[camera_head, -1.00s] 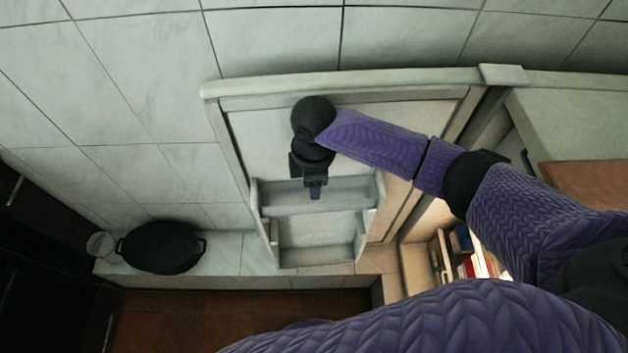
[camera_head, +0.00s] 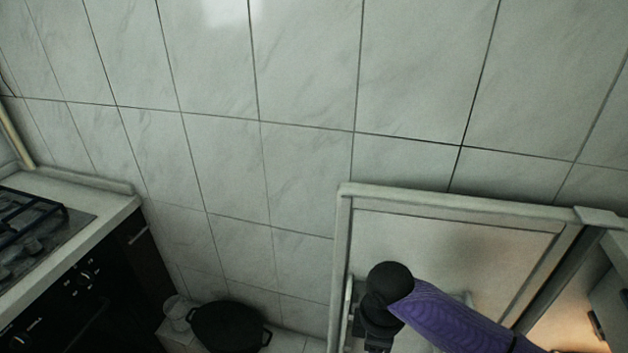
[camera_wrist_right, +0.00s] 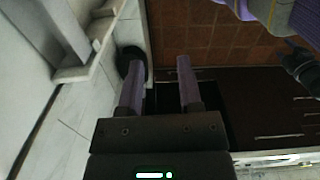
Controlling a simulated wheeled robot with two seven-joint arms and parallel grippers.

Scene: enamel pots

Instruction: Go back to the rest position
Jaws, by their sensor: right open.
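Purple parts of my body show at the top right of that view. My left gripper cannot be made out.
A black pot (camera_head: 229,327) stands on a low tiled ledge beside a glass jar (camera_head: 177,313). The pot also shows partly behind a finger in the right wrist view (camera_wrist_right: 127,58). A gas stove (camera_head: 40,235) with a dark oven front is at left. The tiled wall is bare.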

